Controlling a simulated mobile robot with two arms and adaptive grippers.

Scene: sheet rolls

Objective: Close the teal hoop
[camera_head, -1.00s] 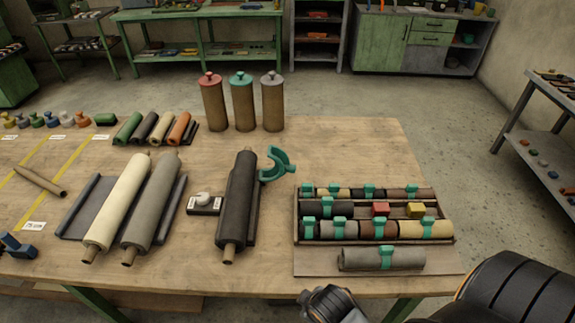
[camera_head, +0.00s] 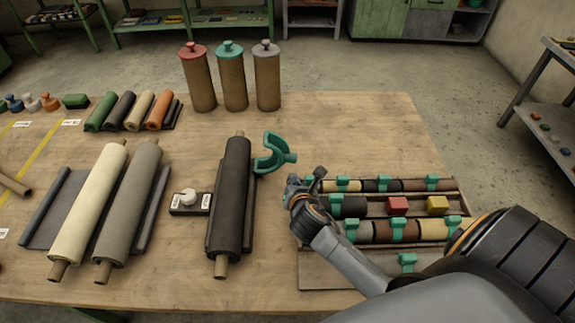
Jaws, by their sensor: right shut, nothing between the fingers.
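The teal hoop (camera_head: 274,154) stands open on the table in the head view, a C-shaped ring with a gap towards its upper right and a small tab at its right. It is beside the upper right side of the black roll (camera_head: 231,200); I cannot tell whether they touch. My right gripper (camera_head: 303,183) is shut and empty, a little below and to the right of the hoop, apart from it in the picture. It is near the upper left corner of the wooden tray (camera_head: 305,278). My left gripper is not in view.
The tray holds several small rolls with teal clips, a red block (camera_head: 397,205) and a yellow block (camera_head: 438,205). My right arm hides its lower part. A switch box (camera_head: 188,203) sits left of the black roll. Three capped cylinders (camera_head: 233,80) stand behind. The table's back right is clear.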

